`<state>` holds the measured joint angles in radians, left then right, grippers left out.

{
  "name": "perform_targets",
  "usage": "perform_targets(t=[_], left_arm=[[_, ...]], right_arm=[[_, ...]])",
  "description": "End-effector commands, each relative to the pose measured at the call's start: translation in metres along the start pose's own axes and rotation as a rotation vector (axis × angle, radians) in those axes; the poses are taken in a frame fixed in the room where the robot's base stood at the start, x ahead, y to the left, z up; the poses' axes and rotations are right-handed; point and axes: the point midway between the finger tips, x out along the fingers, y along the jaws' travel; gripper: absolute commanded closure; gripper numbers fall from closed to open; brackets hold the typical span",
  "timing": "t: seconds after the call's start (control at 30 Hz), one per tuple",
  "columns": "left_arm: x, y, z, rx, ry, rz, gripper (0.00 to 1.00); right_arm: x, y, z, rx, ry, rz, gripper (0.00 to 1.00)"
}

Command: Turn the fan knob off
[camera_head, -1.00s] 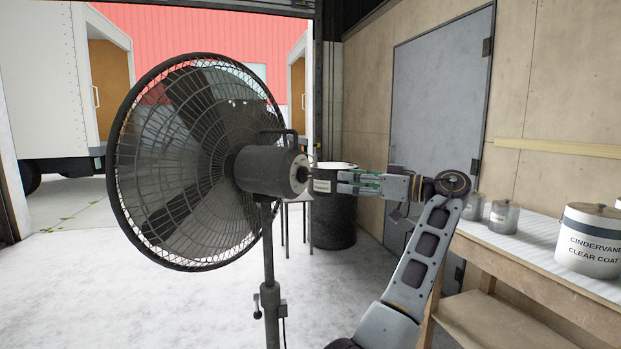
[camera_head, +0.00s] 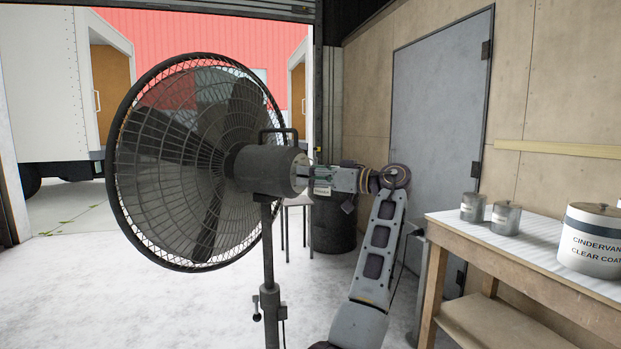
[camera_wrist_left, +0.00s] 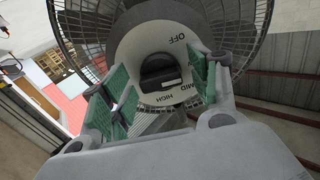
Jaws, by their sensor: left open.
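The large black pedestal fan (camera_head: 270,170) stands left of centre, its motor housing facing right. In the left wrist view, the black fan knob (camera_wrist_left: 160,72) sits on a pale dial marked OFF, MID and HIGH. OFF is at the dial's top, and MID and HIGH are at its lower edge. My left gripper (camera_head: 312,180) is at the rear of the housing. In the left wrist view, the open gripper (camera_wrist_left: 162,88) has its green-padded fingers on either side of the knob, with gaps showing. The knob is hidden in the head view. My right gripper is not in view.
A wooden workbench (camera_head: 470,233) stands at the right with several metal cans, including a large white can (camera_head: 597,238). A dark drum (camera_head: 333,225) stands behind my arm. A grey door (camera_head: 437,130) is in the back wall. The floor left of the fan is clear.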

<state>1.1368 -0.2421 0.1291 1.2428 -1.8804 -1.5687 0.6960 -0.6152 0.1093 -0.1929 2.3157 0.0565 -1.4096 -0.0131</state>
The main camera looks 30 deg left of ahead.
Motion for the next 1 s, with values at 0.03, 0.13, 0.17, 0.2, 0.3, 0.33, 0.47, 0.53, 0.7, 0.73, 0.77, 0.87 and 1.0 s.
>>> perform_targets(t=[0.03, 0.13, 0.17, 0.2, 0.3, 0.33, 0.47, 0.53, 0.7, 0.73, 0.77, 0.87, 1.0], left_arm=[[0.0022, -0.0001, -0.0001, -0.001, 0.000, 0.000, 0.39], [0.0044, -0.0001, -0.0004, 0.000, 0.001, 0.001, 0.39], [0.0047, -0.0001, -0.0005, 0.000, 0.001, 0.001, 0.39], [0.0049, 0.0000, -0.0005, 0.000, 0.001, 0.001, 0.39], [0.0049, 0.0000, -0.0005, 0.000, 0.001, 0.001, 0.39], [0.0049, 0.0000, -0.0005, 0.000, 0.001, 0.001, 0.39], [0.0048, 0.0000, -0.0005, 0.000, 0.001, 0.001, 0.47], [0.0048, 0.0000, -0.0004, 0.000, 0.001, 0.001, 0.56], [0.0047, 0.0001, -0.0003, 0.000, 0.001, 0.001, 0.78], [0.0047, 0.0001, -0.0003, 0.000, 0.001, 0.001, 0.82], [0.0047, 0.0001, -0.0003, 0.000, 0.001, 0.001, 0.83], [0.0047, 0.0002, -0.0003, -0.001, 0.001, 0.001, 0.83], [0.0048, 0.0002, -0.0002, -0.013, 0.001, 0.001, 0.83]], right_arm=[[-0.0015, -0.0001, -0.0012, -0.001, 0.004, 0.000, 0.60], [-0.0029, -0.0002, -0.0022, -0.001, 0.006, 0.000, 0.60], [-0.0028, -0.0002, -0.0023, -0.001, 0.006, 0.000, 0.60], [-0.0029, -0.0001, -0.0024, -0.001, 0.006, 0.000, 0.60], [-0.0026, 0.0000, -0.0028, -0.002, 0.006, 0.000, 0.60], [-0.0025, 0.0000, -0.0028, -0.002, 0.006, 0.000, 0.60], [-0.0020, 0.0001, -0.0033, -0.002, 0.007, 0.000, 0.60], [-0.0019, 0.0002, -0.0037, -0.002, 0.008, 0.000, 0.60], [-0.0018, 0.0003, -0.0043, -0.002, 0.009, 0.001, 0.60], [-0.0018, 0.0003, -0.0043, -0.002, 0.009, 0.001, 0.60], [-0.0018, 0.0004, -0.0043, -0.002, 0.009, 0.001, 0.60], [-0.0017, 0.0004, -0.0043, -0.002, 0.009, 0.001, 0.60], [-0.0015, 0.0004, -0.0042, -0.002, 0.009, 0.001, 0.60]])
